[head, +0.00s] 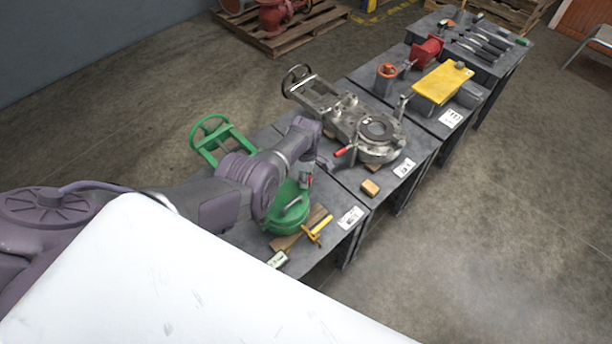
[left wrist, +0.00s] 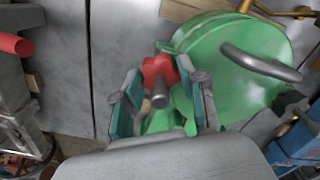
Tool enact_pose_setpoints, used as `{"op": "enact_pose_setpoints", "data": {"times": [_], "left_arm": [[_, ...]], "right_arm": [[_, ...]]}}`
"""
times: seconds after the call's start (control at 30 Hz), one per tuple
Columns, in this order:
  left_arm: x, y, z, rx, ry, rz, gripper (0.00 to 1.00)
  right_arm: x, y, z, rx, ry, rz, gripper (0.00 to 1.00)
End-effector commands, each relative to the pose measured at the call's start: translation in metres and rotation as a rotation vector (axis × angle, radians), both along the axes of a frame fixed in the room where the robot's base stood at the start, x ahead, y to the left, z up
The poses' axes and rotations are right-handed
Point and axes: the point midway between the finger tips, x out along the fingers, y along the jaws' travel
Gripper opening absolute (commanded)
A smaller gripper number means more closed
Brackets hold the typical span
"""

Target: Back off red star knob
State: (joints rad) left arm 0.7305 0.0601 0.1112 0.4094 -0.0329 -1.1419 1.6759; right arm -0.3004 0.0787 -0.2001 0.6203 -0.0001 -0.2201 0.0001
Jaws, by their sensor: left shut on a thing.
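The red star knob (left wrist: 160,70) sits on a metal stem beside the round green body (left wrist: 235,55) in the left wrist view. My left gripper (left wrist: 165,98) has its teal-padded fingers on either side of the knob and stem, and it is shut on the knob. In the head view the green body (head: 289,212) stands on the nearest table, partly hidden by my left arm. The gripper's fingers are mostly hidden there. A curved grey handle (left wrist: 260,63) crosses the green body. My right gripper is in neither view.
A green handwheel (head: 210,132) stands behind my arm. A yellow tool (head: 317,231) lies at the near table's front. A grey valve (head: 375,133) with a red-tipped lever and a tan block (head: 370,187) are on the neighbouring table.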

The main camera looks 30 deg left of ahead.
Motion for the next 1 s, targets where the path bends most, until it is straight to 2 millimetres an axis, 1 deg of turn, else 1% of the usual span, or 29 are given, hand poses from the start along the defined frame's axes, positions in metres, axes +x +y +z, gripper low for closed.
{"op": "enact_pose_setpoints", "data": {"times": [0.2, 0.4, 0.6, 0.97, 1.0], "left_arm": [[-0.0009, -0.0012, -0.0009, -0.001, 0.002, 0.132, 0.06], [-0.0008, -0.0013, -0.0009, -0.002, 0.002, 0.204, 0.06], [-0.0007, -0.0013, -0.0008, -0.002, 0.002, 0.234, 0.06], [-0.0006, -0.0013, -0.0007, -0.002, 0.002, 0.236, 0.06], [-0.0006, -0.0013, -0.0007, -0.002, 0.002, 0.236, 0.43]], "right_arm": [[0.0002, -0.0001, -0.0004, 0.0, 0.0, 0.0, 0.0], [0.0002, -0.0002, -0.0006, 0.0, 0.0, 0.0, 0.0], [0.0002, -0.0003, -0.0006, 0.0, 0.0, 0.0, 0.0], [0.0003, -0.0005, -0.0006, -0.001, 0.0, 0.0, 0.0], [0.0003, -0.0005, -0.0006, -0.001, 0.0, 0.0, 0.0]]}}
